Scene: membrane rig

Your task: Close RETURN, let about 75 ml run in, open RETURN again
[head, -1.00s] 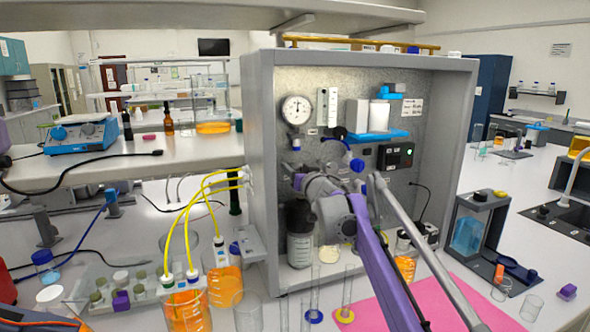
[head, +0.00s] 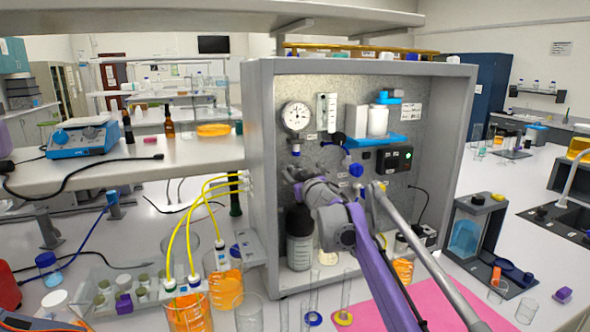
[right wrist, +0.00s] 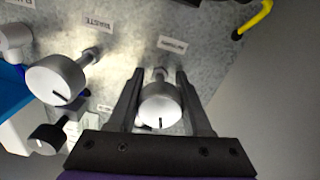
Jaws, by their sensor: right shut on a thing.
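My right gripper (right wrist: 160,100) is shut on the round silver RETURN knob (right wrist: 161,108). Its two dark fingers lie on either side of the knob, and a dark mark on the knob's face points down in the picture. The RETURN label (right wrist: 172,44) shows upside down beside it. In the head view my right gripper (head: 292,174) reaches the left part of the rig panel, and my own arm hides the knob there. Yellow tubes run from the rig's left side into an orange-filled beaker (head: 189,313) and another orange vessel (head: 226,290). I cannot read their levels. My left gripper is out of view.
The WASTE knob (right wrist: 56,80) sits to the left of the held knob in the wrist view, with a black knob (right wrist: 47,138) below it. Clear measuring cylinders (head: 346,298) stand below the panel. A pink mat (head: 375,312) lies in front of the rig.

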